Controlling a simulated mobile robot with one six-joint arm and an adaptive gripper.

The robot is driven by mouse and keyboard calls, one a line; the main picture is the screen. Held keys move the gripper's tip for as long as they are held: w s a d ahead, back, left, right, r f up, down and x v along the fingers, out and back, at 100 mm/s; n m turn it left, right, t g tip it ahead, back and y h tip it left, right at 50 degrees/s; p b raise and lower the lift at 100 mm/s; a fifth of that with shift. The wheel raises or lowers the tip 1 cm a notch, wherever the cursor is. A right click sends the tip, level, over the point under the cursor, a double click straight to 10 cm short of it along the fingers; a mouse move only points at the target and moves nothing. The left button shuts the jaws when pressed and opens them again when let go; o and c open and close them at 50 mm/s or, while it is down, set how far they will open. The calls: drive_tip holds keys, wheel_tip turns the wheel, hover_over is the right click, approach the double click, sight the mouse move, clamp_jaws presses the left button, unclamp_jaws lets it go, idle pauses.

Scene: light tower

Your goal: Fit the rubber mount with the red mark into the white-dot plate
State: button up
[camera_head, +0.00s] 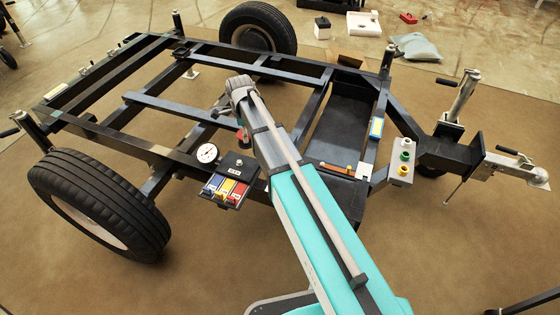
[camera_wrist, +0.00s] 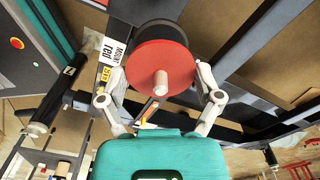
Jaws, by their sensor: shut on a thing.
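The rubber mount (camera_wrist: 166,34) fills the upper middle of the wrist view. It is a black cylinder with a red round face and a pale metal stud sticking out of the face towards the camera. My gripper (camera_wrist: 160,78) is shut on it, one finger on each side. In the head view my arm hides most of the gripper; a small dark and red piece (camera_head: 242,135) shows beside the arm, over the frame. I cannot make out the white-dot plate for certain. A small pale spot shows on a black panel (camera_head: 231,165) on the frame's near side.
The black trailer frame (camera_head: 160,105) has open bays between its beams. A dial gauge (camera_head: 207,153) and red, yellow and blue blocks (camera_head: 226,188) sit by the panel. A grey box (camera_head: 403,162) with coloured knobs is at right. A "MOUNT red" label (camera_wrist: 113,51) shows beside the mount.

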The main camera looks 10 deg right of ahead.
drive_tip(key=shift+d, duration=0.1)
drive_tip(key=shift+w+d+f+b, duration=0.25)
drive_tip(key=shift+d+f+b, duration=1.25)
drive_tip(key=shift+d, duration=0.65)
drive_tip(key=shift+w+d+f+b, duration=0.25)
drive_tip(key=shift+d+f+b, duration=1.25)
drive_tip(key=shift+d, duration=0.65)
drive_tip(key=shift+w+d+f+b, duration=0.25)
drive_tip(key=shift+d+f+b, duration=1.25)
drive_tip(key=shift+d, duration=0.65)
drive_tip(key=shift+d+f+b, duration=0.4)
drive_tip(key=shift+f+b, duration=0.4)
drive_tip(key=shift+b, duration=0.05)
drive_tip(key=shift+f+b, duration=1.2)
drive_tip(key=shift+f, duration=0.1)
